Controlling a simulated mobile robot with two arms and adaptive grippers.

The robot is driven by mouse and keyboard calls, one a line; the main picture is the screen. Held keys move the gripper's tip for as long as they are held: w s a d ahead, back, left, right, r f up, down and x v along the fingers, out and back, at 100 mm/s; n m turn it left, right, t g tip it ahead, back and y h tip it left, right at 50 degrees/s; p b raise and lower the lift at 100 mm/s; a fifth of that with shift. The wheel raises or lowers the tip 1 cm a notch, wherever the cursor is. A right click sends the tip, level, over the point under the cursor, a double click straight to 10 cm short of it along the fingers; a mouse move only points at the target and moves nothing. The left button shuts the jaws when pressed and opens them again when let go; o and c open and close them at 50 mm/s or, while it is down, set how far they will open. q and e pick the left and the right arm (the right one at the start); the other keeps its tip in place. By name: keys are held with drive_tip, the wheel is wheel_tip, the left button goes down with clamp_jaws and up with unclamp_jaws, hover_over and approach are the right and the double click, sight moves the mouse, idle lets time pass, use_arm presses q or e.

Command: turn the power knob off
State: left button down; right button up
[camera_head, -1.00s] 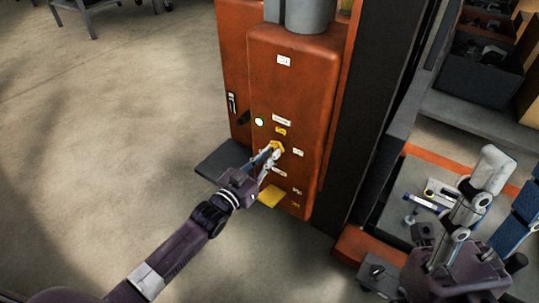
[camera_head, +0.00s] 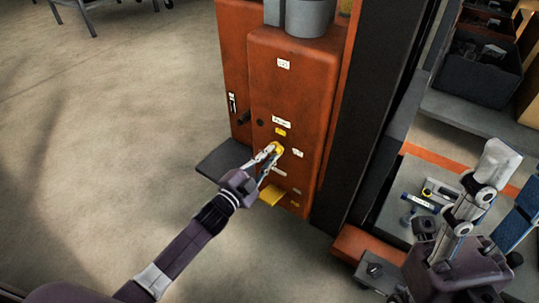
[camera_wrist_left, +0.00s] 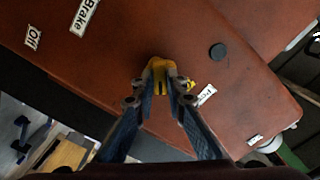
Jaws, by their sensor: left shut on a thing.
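The yellow power knob (camera_head: 277,149) sits on the front of the orange-red machine cabinet (camera_head: 295,85). My left gripper (camera_head: 270,154) reaches it from the lower left, with its two fingers closed on the knob. In the left wrist view the fingertips press on both sides of the yellow knob (camera_wrist_left: 159,63), which has a dark slot in its face. A round indicator (camera_head: 260,122) on the cabinet is dark; it also shows in the wrist view (camera_wrist_left: 217,52). My right arm stands at the right edge, clear of the cabinet; its finger state is unclear.
White labels are on the panel, including "Brake" (camera_wrist_left: 84,17) and "Off" (camera_wrist_left: 33,37). A yellow pedal-like piece (camera_head: 271,194) juts out below the knob. A dark column (camera_head: 370,110) stands right of the cabinet. Open floor lies to the left.

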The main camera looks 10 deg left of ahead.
sight(273, 153)
use_arm(q)
drive_tip(key=m, duration=0.5)
idle(0.3)
drive_tip(key=m+b, duration=0.1)
drive_tip(key=m, duration=0.1)
drive_tip(key=shift+f+m, duration=0.1)
drive_tip(key=shift+m, duration=0.2)
drive_tip(key=c, duration=1.8)
unclamp_jaws()
drive_tip(key=shift+s, duration=0.1)
drive_tip(key=shift+p+v, duration=0.75)
drive_tip(key=shift+v, duration=1.1)
